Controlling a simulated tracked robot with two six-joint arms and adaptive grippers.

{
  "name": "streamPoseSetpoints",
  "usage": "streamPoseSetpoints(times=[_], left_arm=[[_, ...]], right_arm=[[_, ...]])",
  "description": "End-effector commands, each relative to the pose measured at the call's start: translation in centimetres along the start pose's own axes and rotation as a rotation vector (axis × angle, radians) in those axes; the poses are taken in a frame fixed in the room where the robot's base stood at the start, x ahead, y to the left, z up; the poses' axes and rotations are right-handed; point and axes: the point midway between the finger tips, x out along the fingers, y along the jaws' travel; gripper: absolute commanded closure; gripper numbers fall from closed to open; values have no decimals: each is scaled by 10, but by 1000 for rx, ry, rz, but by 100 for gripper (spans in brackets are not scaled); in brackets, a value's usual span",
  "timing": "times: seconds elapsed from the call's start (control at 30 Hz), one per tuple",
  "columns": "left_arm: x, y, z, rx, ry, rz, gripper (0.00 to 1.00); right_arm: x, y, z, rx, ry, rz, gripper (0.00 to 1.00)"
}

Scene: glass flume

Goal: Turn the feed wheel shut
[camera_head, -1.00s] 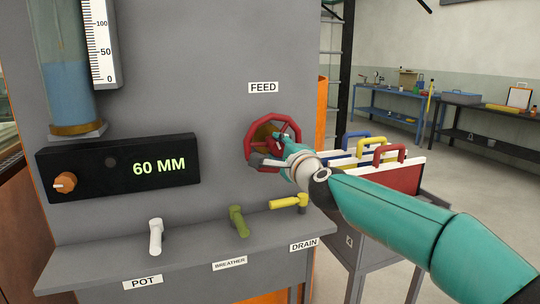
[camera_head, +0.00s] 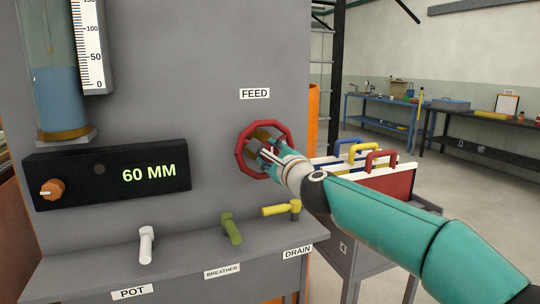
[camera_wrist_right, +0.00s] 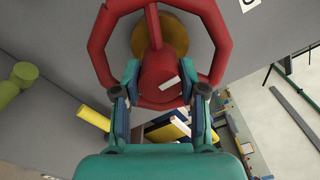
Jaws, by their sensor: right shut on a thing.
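The red feed wheel (camera_head: 241,137) stands on the upright grey panel below the FEED label (camera_head: 255,93). In the right wrist view its red rim (camera_wrist_right: 98,50), spoke and round hub (camera_wrist_right: 160,78) with a small white mark fill the top middle. My right gripper (camera_head: 268,153) reaches in from the right and is at the wheel's middle. In the wrist view its two fingers (camera_wrist_right: 165,95) stand on either side of the hub, shut on it. My left gripper is not in view.
A ledge below carries the white POT (camera_head: 146,244), green BREATHER (camera_head: 231,229) and yellow DRAIN (camera_head: 279,210) handles. The display (camera_head: 110,174) reads 60 MM. Boards with coloured handles (camera_head: 395,182) stand in a rack right of the panel, behind my arm.

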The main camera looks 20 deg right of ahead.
Motion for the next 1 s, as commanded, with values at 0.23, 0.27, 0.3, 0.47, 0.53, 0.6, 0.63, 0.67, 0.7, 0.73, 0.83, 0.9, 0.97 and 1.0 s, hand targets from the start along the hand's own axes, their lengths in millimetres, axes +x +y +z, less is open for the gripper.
streamPoseSetpoints(times=[0.23,0.27,0.3,0.47,0.53,0.6,0.63,0.67,0.7,0.73,0.83,0.9,0.97,1.0], left_arm=[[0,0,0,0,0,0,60],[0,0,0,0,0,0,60],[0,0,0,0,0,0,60],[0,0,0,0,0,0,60],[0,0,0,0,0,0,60],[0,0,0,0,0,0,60],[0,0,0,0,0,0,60],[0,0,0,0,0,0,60],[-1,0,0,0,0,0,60],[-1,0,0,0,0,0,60],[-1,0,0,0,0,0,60],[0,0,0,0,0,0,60],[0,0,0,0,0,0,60],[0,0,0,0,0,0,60]], right_arm=[[0,-1,-2,4,5,-2,47],[0,0,-2,4,4,-2,42],[0,0,-2,3,4,-1,35],[0,0,-2,2,3,0,34],[0,0,-2,2,3,0,34],[0,0,-2,1,2,0,34],[-1,0,-2,1,2,0,34],[-1,0,-2,1,2,0,34],[-3,0,-2,1,3,0,34],[-4,0,-2,1,3,0,34],[-13,-1,-1,0,3,0,34],[-22,-1,-1,-1,2,0,34],[-32,-1,-1,0,1,-1,34],[-39,-1,-1,0,1,-1,34]])
